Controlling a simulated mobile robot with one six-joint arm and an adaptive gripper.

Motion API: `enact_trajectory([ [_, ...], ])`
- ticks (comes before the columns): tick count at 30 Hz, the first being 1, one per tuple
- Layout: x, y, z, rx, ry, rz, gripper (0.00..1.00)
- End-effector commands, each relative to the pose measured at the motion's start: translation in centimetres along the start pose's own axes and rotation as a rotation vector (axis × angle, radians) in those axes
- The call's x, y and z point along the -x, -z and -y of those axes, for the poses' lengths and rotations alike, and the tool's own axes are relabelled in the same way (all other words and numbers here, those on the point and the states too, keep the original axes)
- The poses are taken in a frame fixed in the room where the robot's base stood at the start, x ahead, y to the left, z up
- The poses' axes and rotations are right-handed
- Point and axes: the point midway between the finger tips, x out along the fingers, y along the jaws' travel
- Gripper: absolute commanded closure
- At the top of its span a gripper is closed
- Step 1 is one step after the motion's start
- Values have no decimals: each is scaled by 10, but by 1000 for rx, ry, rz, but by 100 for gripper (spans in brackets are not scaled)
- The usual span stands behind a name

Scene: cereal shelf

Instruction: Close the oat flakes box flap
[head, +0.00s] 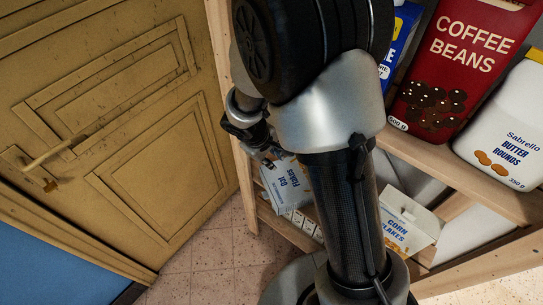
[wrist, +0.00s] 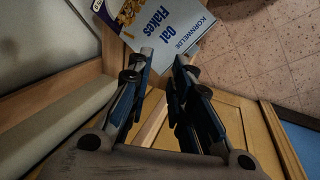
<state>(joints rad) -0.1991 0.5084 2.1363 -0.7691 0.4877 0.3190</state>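The oat flakes box (head: 286,187) is light blue and white and stands tilted in the head view on the lower shelf, partly hidden by my arm. In the wrist view the oat flakes box (wrist: 172,28) shows its printed face at the top, just beyond my fingertips. I cannot make out clearly whether its flap is up or down. My gripper (wrist: 166,58) has its two fingers apart, with nothing seen held between them. In the head view my gripper (head: 266,158) is at the upper edge of the box; I cannot tell if it touches.
A corn flakes box (head: 408,226) stands right of my arm on the lower shelf. Above are a red coffee beans pack (head: 455,62) and a white butter rounds container (head: 503,135). A wooden shelf post (head: 228,100) stands left, near a yellow door (head: 110,120). Tiled floor lies below.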

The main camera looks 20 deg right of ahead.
Motion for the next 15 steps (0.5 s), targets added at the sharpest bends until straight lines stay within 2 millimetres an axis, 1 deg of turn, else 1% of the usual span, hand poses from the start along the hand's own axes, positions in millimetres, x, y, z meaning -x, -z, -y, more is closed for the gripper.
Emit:
enact_trajectory([
  [1,0,0,0,0,0,0,86],
  [7,0,0,0,0,0,0,100],
  [15,0,0,0,0,0,0,100],
])
